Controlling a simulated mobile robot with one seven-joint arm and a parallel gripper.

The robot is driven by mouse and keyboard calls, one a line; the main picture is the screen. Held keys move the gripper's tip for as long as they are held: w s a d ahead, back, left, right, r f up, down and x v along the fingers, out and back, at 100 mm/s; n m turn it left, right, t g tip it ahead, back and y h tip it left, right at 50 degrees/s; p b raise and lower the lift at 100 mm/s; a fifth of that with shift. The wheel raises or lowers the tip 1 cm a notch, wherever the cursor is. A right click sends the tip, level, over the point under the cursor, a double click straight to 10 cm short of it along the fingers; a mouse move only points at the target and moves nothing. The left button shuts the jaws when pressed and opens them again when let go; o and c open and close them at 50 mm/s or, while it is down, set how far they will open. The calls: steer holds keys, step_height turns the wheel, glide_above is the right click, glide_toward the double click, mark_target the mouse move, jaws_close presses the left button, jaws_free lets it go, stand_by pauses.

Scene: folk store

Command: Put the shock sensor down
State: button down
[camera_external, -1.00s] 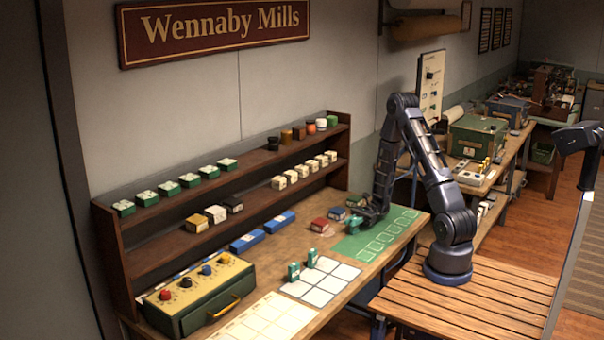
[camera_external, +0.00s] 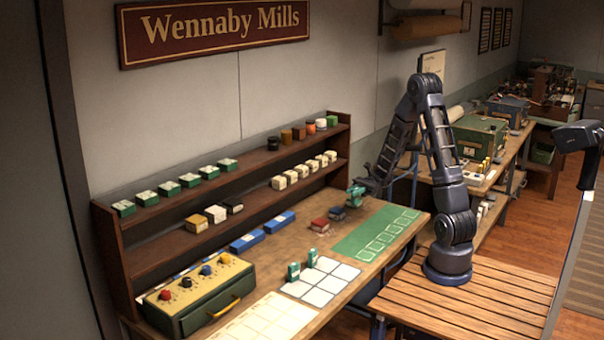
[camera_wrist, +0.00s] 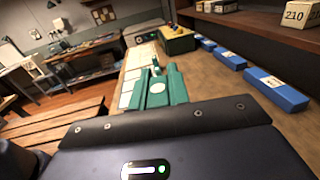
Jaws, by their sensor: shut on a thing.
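My gripper (camera_external: 358,190) is shut on a teal-green piece, which I take to be the shock sensor (camera_wrist: 157,88), with a white round mark facing the wrist camera. In the external view the gripper is raised above the back of the bench, near the shelf's right end, and the piece is small there. A green mat (camera_external: 378,234) with pale outlined squares lies on the bench, below and in front of the gripper. The outlined squares look empty.
Two small teal items (camera_external: 294,271) stand on a white grid card (camera_external: 318,283). A red box (camera_external: 320,224) and a dark blue box (camera_external: 338,213) sit near the mat. Blue boxes (camera_external: 247,241) lie along the shelf (camera_external: 150,247). A knobbed green case (camera_external: 200,297) stands front left.

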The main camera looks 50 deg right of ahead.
step_height(320, 180, up, 48)
steer(key=m+t+h, duration=0.1)
steer(key=m+t, duration=0.2)
steer(key=t, duration=0.1)
glide_above(242, 163)
step_height(242, 163, down, 25)
steer(key=shift+s+a+f, duration=0.1)
steer(key=shift+a, duration=0.05)
steer(key=shift+f, duration=0.1)
steer(key=c, duration=1.3)
jaws_free()
